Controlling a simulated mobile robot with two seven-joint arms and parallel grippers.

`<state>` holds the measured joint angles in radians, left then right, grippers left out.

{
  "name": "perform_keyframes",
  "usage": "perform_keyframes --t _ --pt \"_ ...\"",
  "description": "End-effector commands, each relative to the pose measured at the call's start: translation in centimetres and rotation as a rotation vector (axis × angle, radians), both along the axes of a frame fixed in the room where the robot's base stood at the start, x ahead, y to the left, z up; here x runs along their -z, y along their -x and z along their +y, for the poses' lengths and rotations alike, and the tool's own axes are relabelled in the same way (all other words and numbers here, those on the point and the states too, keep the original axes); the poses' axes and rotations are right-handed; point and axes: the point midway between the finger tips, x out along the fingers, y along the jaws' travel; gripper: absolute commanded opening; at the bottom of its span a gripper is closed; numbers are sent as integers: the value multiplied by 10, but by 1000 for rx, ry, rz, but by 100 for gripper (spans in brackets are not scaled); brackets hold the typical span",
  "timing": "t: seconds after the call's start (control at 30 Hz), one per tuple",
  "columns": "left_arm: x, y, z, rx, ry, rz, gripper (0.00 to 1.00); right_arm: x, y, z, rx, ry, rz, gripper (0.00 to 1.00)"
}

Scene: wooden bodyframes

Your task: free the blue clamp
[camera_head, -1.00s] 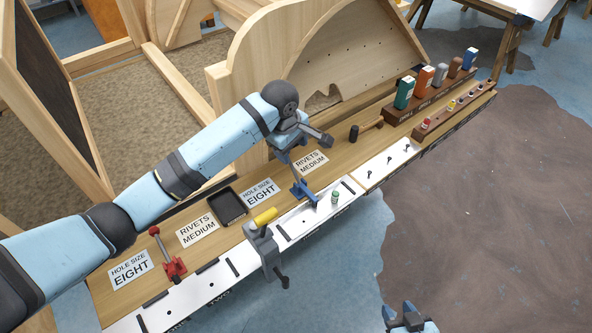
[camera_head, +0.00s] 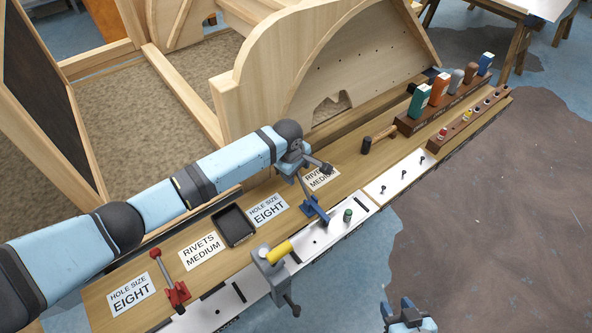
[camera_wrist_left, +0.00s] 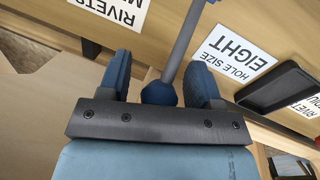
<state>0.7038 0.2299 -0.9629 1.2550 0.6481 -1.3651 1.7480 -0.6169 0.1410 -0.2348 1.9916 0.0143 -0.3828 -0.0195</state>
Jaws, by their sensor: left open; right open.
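My left gripper (camera_head: 303,172) is over the handle's top. In the left wrist view, the open fingers (camera_wrist_left: 159,84) stand on either side of the handle's round blue knob (camera_wrist_left: 160,93), with the grey rod running away from it. A gap shows beside the knob, and the fingers are not closed on it. My right gripper (camera_head: 407,314) is open and empty, low in the head view, away from the bench.
A red clamp (camera_head: 172,283), black tray (camera_head: 234,225), hammer (camera_head: 378,138) and bottle rack (camera_head: 412,122) are on the bench. Wooden frames stand behind. Floor in front is clear.

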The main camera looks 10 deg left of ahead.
Motion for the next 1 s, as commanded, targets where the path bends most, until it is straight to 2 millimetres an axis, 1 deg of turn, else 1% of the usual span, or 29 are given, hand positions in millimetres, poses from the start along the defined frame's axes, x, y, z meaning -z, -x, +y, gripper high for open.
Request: perform_keyframes --t 0.27,0.37,0.4,0.47,0.5,0.53,0.67,0.83,1.0 --pt "1 0 0 0 0 0 58 -6 -3 1 1 -4 -11 43" --pt "1 0 0 0 0 0 38 -6 -3 1 1 -5 -11 43" --pt "1 0 0 0 0 0 28 -6 -3 1 1 -5 -11 43" --pt "1 0 0 0 0 0 15 -5 -3 1 3 -5 -11 43" --pt "1 0 0 0 0 0 5 -5 -3 1 3 -5 -10 43" --pt "1 0 0 0 0 0 0 -5 -3 1 2 -5 -10 43" --pt "1 0 0 0 0 0 0 -5 -3 1 3 -4 -7 43" --pt "0 -1 1 -2 0 2 0 -13 -2 1 1 -1 -7 43" --pt "3 -2 2 -2 0 1 0 -17 -2 1 1 -2 -10 43"
